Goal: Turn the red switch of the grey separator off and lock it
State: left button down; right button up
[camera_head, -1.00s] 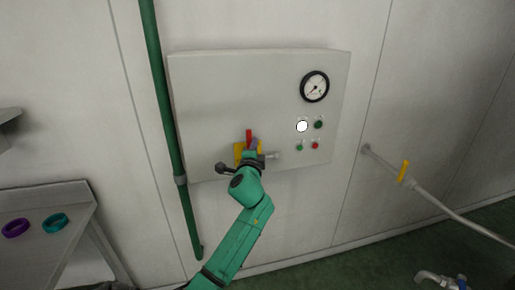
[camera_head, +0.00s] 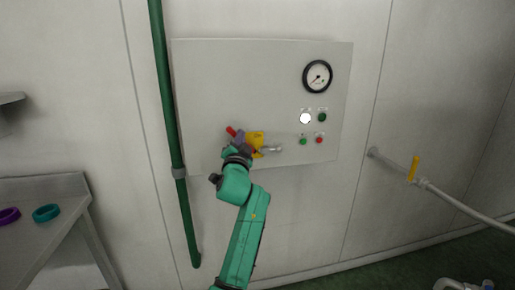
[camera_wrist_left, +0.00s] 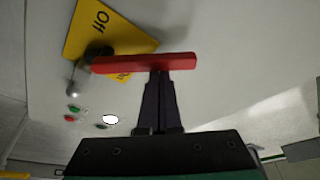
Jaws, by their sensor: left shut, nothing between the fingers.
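The red switch handle (camera_head: 231,131) sits on the grey separator panel (camera_head: 205,80), tilted up to the left. In the left wrist view the red handle (camera_wrist_left: 130,64) lies as a bar across the fingertips. Its yellow plate (camera_head: 257,137) shows right of my fingers; in the wrist view the plate (camera_wrist_left: 88,28) reads "Off". A small silver-ended pin (camera_head: 275,149) sticks out beside the plate. My left gripper (camera_head: 239,139) is shut with nothing between its fingers; its tips are at the handle, touching or nearly so. The handle's pivot is partly hidden. My right gripper is not in view.
The panel also bears a gauge (camera_head: 317,77), a white lamp (camera_head: 305,118) and small green and red buttons. A green pipe (camera_head: 168,110) runs left of it. A table (camera_head: 50,185) with rings is at left; a yellow-handled valve (camera_head: 414,168) is at right.

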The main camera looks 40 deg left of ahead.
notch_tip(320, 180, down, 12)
jog(key=b, duration=1.1)
pick_arm(q)
jog(key=f+n+y, duration=0.1)
jog(key=n, duration=0.2)
jog(key=s+a+f+n+g+y+b, duration=0.1)
jog(key=f+n, duration=0.1)
jog(key=n, duration=0.2)
jog(key=s+f+n+g+y+b, duration=0.1)
jog(key=n, duration=0.2)
jog(key=shift+s+a+f+n+y, duration=0.25)
jog(key=shift+a+n+y, duration=0.05)
jog(key=shift+a+y, duration=0.1)
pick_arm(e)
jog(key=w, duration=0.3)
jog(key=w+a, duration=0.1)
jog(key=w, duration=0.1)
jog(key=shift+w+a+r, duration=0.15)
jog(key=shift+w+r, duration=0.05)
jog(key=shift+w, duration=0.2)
